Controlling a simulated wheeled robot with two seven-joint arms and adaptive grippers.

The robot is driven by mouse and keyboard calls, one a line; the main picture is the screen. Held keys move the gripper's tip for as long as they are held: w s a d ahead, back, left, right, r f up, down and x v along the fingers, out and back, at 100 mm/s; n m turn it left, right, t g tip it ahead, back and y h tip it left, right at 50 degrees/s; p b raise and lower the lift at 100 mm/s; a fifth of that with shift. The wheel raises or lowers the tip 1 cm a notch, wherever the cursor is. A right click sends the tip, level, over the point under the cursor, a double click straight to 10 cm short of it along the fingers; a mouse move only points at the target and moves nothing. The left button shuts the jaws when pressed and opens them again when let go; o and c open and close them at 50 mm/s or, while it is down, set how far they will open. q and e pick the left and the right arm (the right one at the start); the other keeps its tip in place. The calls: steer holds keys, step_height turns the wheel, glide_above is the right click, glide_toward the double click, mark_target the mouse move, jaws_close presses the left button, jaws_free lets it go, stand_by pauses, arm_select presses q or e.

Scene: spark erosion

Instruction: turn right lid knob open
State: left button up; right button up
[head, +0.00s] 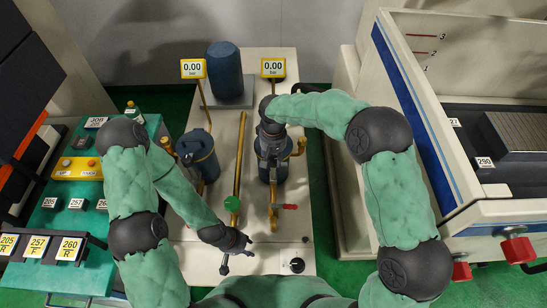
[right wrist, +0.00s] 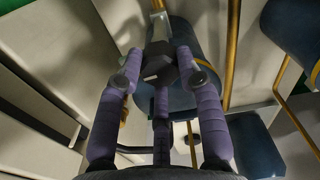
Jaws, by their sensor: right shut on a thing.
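The right lid knob (right wrist: 160,66) is a dark grey faceted piece in the right wrist view, on top of the blue right vessel (right wrist: 192,38). My right gripper (right wrist: 160,80) is shut on the knob, its purple fingers around it. In the head view, my right gripper (head: 270,128) comes down from above onto the right vessel (head: 272,167), and my wrist hides the knob. My left gripper (head: 237,256) is open and empty over the front of the beige stand, apart from both vessels.
A left blue vessel (head: 201,160) stands beside a vertical brass pipe (head: 240,155). Two yellow gauges reading 0.00 bar, the left gauge (head: 193,69) and right gauge (head: 273,68), stand behind. A red-handled valve (head: 289,206) and green-handled valve (head: 232,203) lie in front.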

mark_target(273, 158)
steer(key=shift+w+m, duration=0.15)
steer(key=shift+m, duration=0.45)
steer(key=shift+r, duration=0.15)
steer(key=o, duration=1.1)
steer(key=shift+w+a, duration=0.1)
steer(key=shift+o, duration=0.2)
step_height(273, 158, up, 12)
